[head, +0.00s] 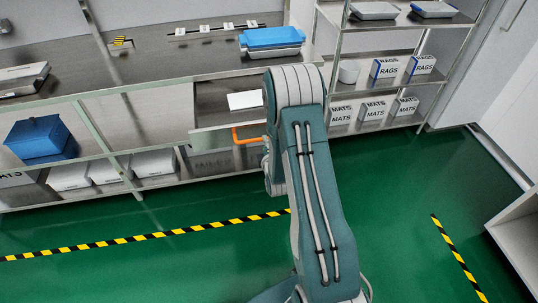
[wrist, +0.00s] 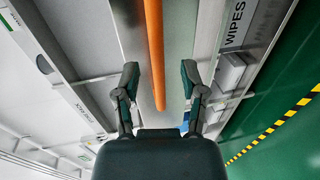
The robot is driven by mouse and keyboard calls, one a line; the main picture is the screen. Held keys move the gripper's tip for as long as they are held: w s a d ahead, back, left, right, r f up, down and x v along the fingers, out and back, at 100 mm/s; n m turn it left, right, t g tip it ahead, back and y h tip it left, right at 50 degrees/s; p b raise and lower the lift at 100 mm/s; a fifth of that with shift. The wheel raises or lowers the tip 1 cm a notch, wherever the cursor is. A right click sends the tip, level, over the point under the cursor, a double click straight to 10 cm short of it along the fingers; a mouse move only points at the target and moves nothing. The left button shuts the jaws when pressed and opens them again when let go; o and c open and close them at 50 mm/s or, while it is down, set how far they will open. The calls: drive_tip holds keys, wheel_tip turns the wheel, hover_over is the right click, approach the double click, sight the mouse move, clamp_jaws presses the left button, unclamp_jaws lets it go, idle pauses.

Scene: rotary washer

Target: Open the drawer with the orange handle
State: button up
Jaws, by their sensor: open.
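The orange handle (head: 237,136) is on a grey drawer front (head: 207,140) under the steel bench, just left of my arm in the head view. My arm hides the right part of the handle and drawer. In the wrist view, the orange handle (wrist: 155,50) runs lengthwise down from the top edge, in front of a pale grey panel. My gripper (wrist: 158,76) is open, one finger on each side of the handle. A gap shows between the handle and each finger.
A blue bin (head: 38,137) and white boxes stand on the shelves at left. A rack at right holds boxes marked RAGS (head: 386,68) and MATS. The green floor (head: 150,275) is clear, with striped tape.

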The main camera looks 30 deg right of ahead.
drive_tip(key=v, duration=0.8)
drive_tip(key=shift+s+a, duration=0.1)
drive_tip(key=s+a+r+m+g+y, duration=0.15)
drive_tip(key=a+r+m, duration=0.25)
drive_tip(key=r, duration=0.5)
drive_tip(key=a+r+m+g+y, duration=0.1)
drive_tip(key=a+r+m+g, duration=0.25)
drive_tip(key=r, duration=0.45)
drive_tip(key=s+a+r+m+g, duration=0.1)
drive_tip(key=s+a+r+m, duration=0.1)
drive_tip(key=s, duration=0.5)
drive_tip(key=s+a+r+m+g+y, duration=0.1)
drive_tip(key=s+a+r+m+g, duration=0.1)
drive_tip(key=s+r, duration=0.3)
drive_tip(key=s+a+r+m+g, duration=0.1)
drive_tip(key=s+a+r+m, duration=0.1)
drive_tip(key=s, duration=0.7)
drive_tip(key=shift+s+a+r+m+y, duration=0.2)
drive_tip(key=shift+a+r+m+y, duration=0.15)
drive_tip(key=shift+r+m, duration=0.4)
